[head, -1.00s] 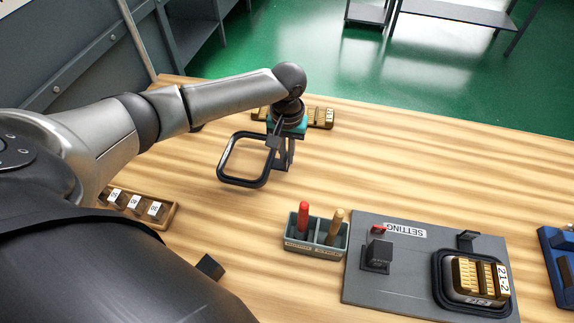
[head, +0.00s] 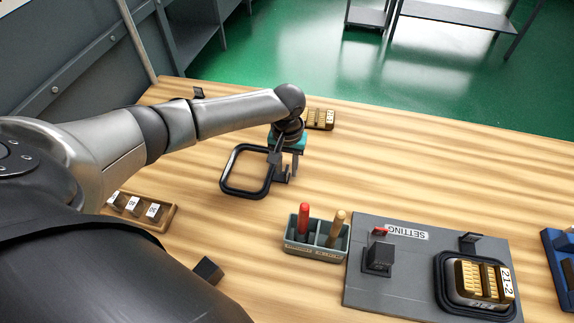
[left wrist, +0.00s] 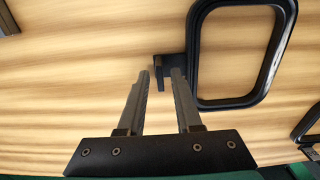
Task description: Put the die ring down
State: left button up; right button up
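The die ring (head: 224,176), a black rounded-square frame with a small upright tab (head: 281,176), appears to lie flat on the wooden table, left of my left gripper (head: 290,178). In the left wrist view the ring (left wrist: 194,60) fills the upper right, and its tab (left wrist: 168,66) is at the fingertips. My left gripper (left wrist: 161,73) points down with its fingers apart. A clear gap shows between them, and they do not appear to press on the tab. My right gripper is not in view.
A grey setting plate (head: 405,290) carries a second black ring around a brass die. A grey holder (head: 312,250) with red and tan handles stands left of it. A wooden tray (head: 165,217) is at left, brass blocks (head: 320,119) behind.

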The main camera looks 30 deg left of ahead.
pick_arm(q)
jog(key=shift+o, duration=0.2)
notch_tip(320, 180, up, 12)
jog(key=p, duration=0.2)
jog(key=shift+r, duration=0.2)
jog(key=shift+f, duration=0.1)
